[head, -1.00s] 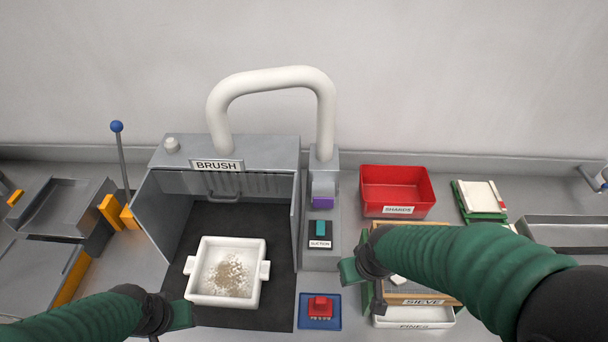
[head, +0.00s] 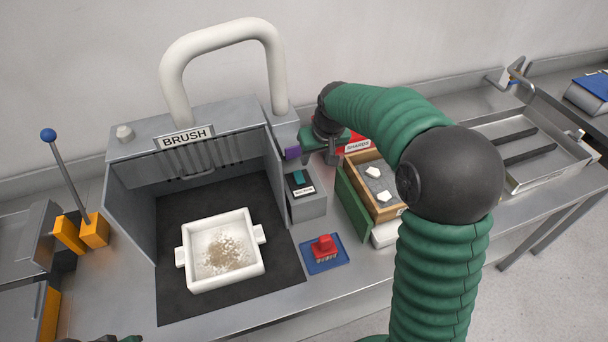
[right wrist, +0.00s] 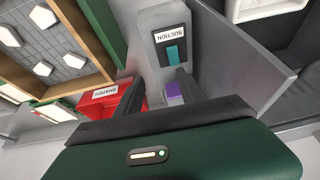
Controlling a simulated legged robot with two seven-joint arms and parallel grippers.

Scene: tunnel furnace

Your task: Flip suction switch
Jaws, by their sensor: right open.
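The suction switch is a teal rocker (head: 298,178) above a SUCTION label on a grey box right of the brush booth. It also shows in the right wrist view (right wrist: 172,54), beyond my right fingers. My right gripper (head: 318,144) is behind and slightly right of the switch in the head view, apart from it. In the right wrist view its two dark fingers (right wrist: 158,90) are spread with nothing held. Only a sliver of my left gripper (head: 122,339) shows at the bottom edge; its fingers are hidden.
A purple block (head: 292,153) sits under the white pipe (head: 178,90), close to my right gripper. A white dish (head: 193,281) of grit stands in the booth.

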